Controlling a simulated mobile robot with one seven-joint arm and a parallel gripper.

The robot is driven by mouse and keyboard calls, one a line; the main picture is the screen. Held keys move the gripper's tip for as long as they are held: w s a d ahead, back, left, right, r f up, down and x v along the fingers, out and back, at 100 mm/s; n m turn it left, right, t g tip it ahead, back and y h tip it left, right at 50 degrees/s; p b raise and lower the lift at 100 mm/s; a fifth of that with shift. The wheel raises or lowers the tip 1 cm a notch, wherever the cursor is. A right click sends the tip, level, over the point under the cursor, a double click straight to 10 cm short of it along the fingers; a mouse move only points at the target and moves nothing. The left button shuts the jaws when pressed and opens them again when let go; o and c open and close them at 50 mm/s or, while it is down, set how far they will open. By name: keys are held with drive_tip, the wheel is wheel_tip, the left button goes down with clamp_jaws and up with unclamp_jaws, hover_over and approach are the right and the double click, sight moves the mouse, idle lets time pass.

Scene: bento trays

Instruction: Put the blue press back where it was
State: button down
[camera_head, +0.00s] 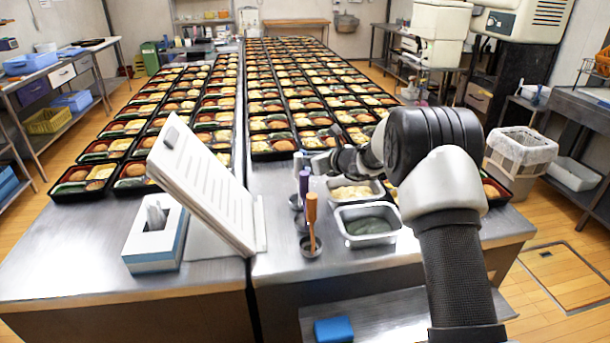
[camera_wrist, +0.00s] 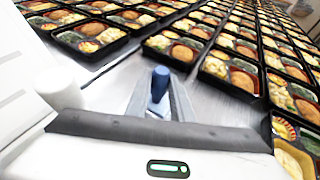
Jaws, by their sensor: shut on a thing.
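The blue press (camera_wrist: 160,80) stands upright between the two grey fingers of my gripper (camera_wrist: 158,98) in the wrist view. Its dark blue top shows; its lower part is hidden. In the head view my gripper (camera_head: 322,163) is over the steel table, just behind the small cups, and the blue press cannot be made out clearly. A purple-handled press (camera_head: 304,184) and an orange-handled press (camera_head: 312,208) stand in small round metal cups near the table's front. A cup (camera_head: 302,223) shows between them; its inside is hard to see.
Many filled bento trays (camera_head: 270,145) cover the table behind my gripper. A metal pan (camera_head: 367,237) with dark contents and a pan of yellowish food (camera_head: 352,194) lie right of the cups. A tilted white board (camera_head: 202,186) and a tissue box (camera_head: 154,238) stand left.

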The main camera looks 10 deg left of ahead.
sight(304, 169)
drive_tip(key=shift+f+b, duration=0.35)
drive_tip(key=shift+f, duration=1.65)
drive_tip(key=shift+f, duration=0.1)
drive_tip(key=c, duration=1.5)
unclamp_jaws()
drive_tip(key=shift+c, duration=0.2)
drive_tip(key=v, duration=1.1)
drive_tip(key=shift+s+d+r, duration=0.2)
drive_tip(key=shift+d+r, duration=0.05)
drive_tip(key=shift+s+d, duration=0.1)
drive_tip(key=shift+s, duration=0.05)
